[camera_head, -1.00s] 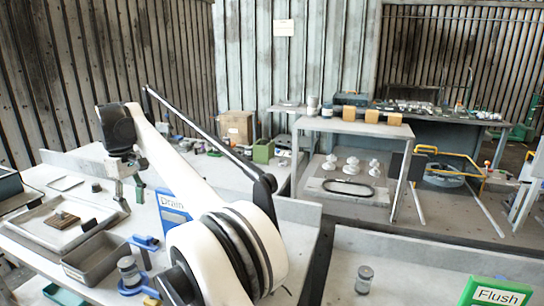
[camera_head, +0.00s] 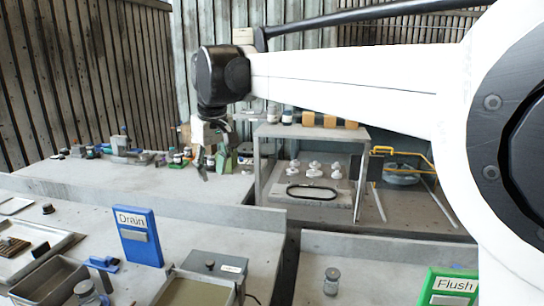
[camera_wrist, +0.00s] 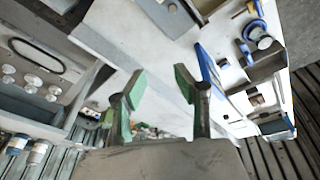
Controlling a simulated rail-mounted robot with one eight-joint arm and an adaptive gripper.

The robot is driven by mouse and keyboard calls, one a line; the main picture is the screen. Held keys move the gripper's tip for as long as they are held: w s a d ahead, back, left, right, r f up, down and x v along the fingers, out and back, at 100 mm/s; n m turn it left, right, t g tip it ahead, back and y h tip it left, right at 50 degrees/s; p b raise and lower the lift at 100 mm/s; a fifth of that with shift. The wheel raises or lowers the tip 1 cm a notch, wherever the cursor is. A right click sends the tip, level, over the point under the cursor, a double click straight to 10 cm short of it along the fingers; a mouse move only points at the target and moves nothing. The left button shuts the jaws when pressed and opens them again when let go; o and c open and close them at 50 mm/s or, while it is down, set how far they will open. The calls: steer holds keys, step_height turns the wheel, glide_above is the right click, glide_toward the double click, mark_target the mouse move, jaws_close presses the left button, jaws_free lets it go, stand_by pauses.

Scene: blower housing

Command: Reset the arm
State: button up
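My arm (camera_head: 350,80) reaches across the head view from the right edge to the upper middle, its long white link nearly level. My gripper (camera_head: 212,168) hangs below the dark wrist joint, seemingly above the benches and empty. In the wrist view, my gripper (camera_wrist: 160,88) shows two green-tipped fingers spread apart, with nothing between them. The head view does not clearly show its height over the bench.
A blue Drain sign (camera_head: 138,238) and a metal tray (camera_head: 50,283) stand on the front left bench. A green Flush sign (camera_head: 450,287) and a small jar (camera_head: 331,281) stand on the right bench. A table (camera_head: 312,131) with orange blocks stands behind.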

steer(key=s+d+f+m+t, duration=0.1)
steer(key=s+d+m, duration=0.1)
steer(key=s+d, duration=0.35)
steer(key=s+d+f+m, duration=0.1)
steer(key=s+d, duration=0.2)
steer(key=d, duration=0.6)
steer(key=s+d+f+m+t, duration=0.15)
steer(key=s+d, duration=0.25)
steer(key=d, duration=0.4)
steer(key=s+d+f+m+t+h, duration=0.1)
steer(key=s+d+f+m, duration=0.3)
steer(key=s+d+f, duration=0.8)
steer(key=s+t, duration=0.1)
steer(key=s, duration=0.2)
steer(key=shift+s+f, duration=0.3)
steer(key=shift+s, duration=0.05)
